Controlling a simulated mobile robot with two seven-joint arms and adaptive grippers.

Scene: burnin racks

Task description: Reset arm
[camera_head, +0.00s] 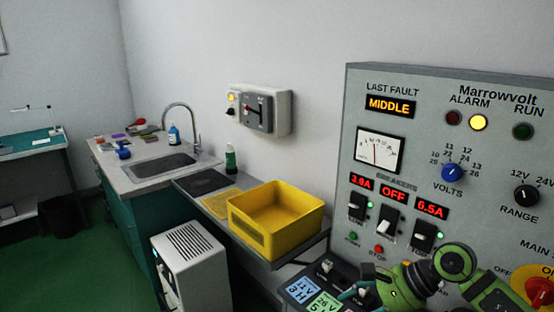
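My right arm, green with dark joints, comes in at the lower right in front of the grey Marrowvolt panel (420,140). Its gripper (352,293) appears low at the panel's foot, near small lit displays. It is small and partly cut off by the bottom edge, so its finger opening and any contact are unclear. My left arm and gripper are not in view.
The panel has breaker switches (388,225), a VOLTS knob (453,173) and a red main switch (540,291). The middle breaker reads OFF. A yellow bin (276,241) stands left on a shelf. A white cabinet (192,262) stands below. Green floor is open at left.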

